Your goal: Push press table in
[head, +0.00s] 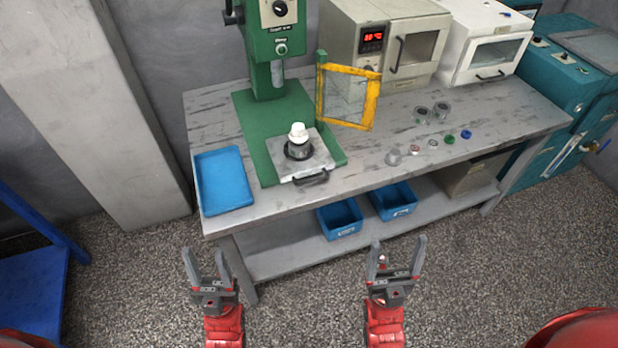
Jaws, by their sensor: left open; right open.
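The press table (323,160) is a light square plate with a black handle (311,177) on its front edge. It sits on the green base (262,133) of the press, pulled out toward the front of the bench. A dark round part with a white piece (298,133) on top stands on the plate. The green press (282,45) rises behind it. The yellow-framed guard door (347,95) is swung open to the right. My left gripper (207,267) and my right gripper (396,259) are both open and empty, in front of the bench and apart from the press table.
A blue tray (224,180) lies left of the press. Several small rings and caps lie to the right on the bench (480,118). An oven (405,45) and a white box unit (490,50) stand behind. Blue bins (340,217) sit on the lower shelf.

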